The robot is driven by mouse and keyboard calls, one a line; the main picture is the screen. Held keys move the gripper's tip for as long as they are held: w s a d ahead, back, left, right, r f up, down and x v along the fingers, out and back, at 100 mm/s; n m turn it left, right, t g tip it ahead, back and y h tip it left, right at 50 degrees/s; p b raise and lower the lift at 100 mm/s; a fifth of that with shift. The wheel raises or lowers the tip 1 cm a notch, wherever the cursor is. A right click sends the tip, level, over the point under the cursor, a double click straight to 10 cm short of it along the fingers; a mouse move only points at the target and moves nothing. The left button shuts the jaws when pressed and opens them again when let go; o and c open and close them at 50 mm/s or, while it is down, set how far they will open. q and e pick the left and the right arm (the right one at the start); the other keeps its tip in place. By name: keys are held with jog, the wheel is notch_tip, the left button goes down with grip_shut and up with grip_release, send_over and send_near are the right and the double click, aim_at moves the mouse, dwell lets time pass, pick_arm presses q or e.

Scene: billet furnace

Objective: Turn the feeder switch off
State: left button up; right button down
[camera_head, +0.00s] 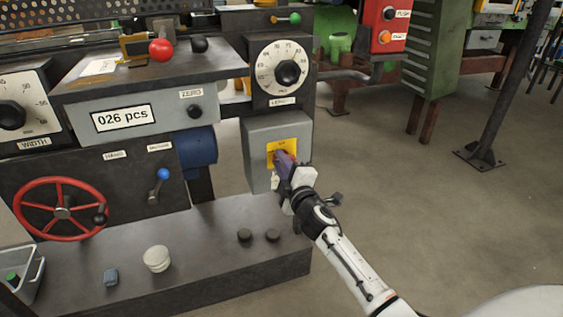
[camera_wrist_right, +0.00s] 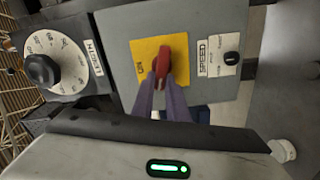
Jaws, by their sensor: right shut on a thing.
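The feeder switch has a red handle (camera_wrist_right: 162,66) on a yellow plate (camera_head: 284,146), mounted on a grey box (camera_head: 262,127) below the length dial. In the wrist view the plate (camera_wrist_right: 147,58) shows lettering by one edge. My right gripper (camera_head: 283,160) is at the switch, its purple fingers closed on the red handle. In the wrist view the fingertips of my right gripper (camera_wrist_right: 162,84) are on both sides of the handle's near end. In the head view the gripper hides most of the handle. My left gripper is not in view.
The length dial (camera_head: 282,70) is just above the switch box. A counter box (camera_head: 145,115) reads 026 pcs. A blue-tipped lever (camera_head: 158,182) and a red handwheel (camera_head: 62,212) are to the left. Black knobs (camera_head: 245,235) sit on the ledge below. Open floor lies to the right.

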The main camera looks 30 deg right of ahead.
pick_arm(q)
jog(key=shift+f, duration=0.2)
pick_arm(e)
jog(key=shift+f+n, duration=0.2)
jog(key=shift+n, duration=0.6)
jog(key=shift+f+n, duration=0.2)
jog(key=shift+n, duration=0.6)
jog(key=c, duration=1.7)
grip_release()
jog(key=shift+c, duration=0.2)
pick_arm(q)
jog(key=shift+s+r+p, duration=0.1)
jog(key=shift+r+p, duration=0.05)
jog(key=shift+p, duration=0.25)
pick_arm(e)
jog(key=v, duration=1)
jog(key=shift+s, duration=0.15)
jog(key=shift+a, duration=0.15)
